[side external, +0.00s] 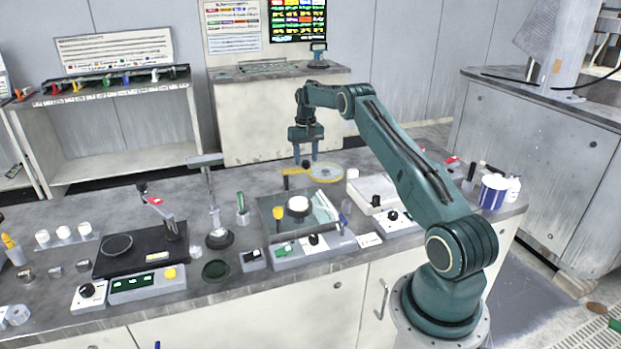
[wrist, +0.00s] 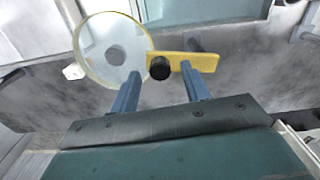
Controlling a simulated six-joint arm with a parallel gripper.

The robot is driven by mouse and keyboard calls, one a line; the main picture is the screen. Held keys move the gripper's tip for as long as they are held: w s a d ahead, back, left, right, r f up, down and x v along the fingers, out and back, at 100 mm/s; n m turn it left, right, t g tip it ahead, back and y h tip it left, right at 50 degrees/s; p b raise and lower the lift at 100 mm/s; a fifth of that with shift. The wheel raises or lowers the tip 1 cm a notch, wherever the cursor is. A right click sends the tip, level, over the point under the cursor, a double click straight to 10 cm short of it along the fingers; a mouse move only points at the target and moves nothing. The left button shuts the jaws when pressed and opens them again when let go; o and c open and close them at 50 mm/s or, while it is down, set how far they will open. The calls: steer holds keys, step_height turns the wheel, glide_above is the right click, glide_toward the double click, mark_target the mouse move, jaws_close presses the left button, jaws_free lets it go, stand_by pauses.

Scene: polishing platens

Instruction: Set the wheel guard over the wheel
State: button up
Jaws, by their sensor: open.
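The wheel guard (side external: 326,173) looks like a clear disc with a yellow rim and a yellow arm bearing a black knob. It lies on the bench behind the middle polishing machine, and in the wrist view its disc (wrist: 97,50) is at upper left. My gripper (side external: 305,160) points down over the guard, open. In the wrist view its fingertips (wrist: 160,70) are on either side of the black knob (wrist: 159,68), with gaps visible. A white round piece (side external: 298,203) sits in the middle machine's tray; I cannot tell for certain whether this is the wheel.
The middle machine's tray (side external: 270,222) is in front of the guard, with a yellow-topped tool and a blue-handled one nearby. A black platen machine (side external: 108,262) stands at left, with a metal stand (side external: 212,190) between. A white box (side external: 372,190) is at right.

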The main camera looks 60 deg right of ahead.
steer(key=shift+f, duration=0.8)
jaws_close()
